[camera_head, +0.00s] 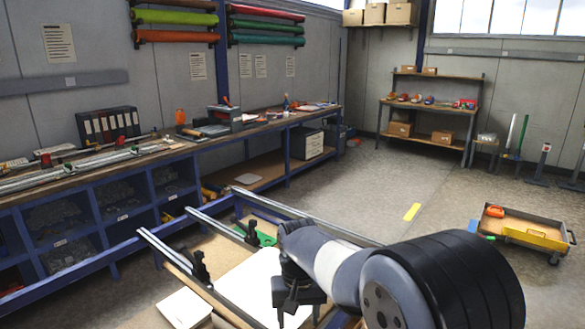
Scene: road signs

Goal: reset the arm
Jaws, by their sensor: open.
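My arm reaches in from the lower right of the head view, over a low worktable with metal rails (187,262). My gripper (290,308) hangs at the arm's far end, pointing down above a white sheet (245,287) on that table. Its dark jaws are small and partly cut off by the lower edge of the view. They are open, and I see nothing held between them.
A long workbench (255,130) with tools and binders (107,125) runs along the left wall. A shelf (430,110) stands at the back. A flat cart (520,227) is on the floor at right.

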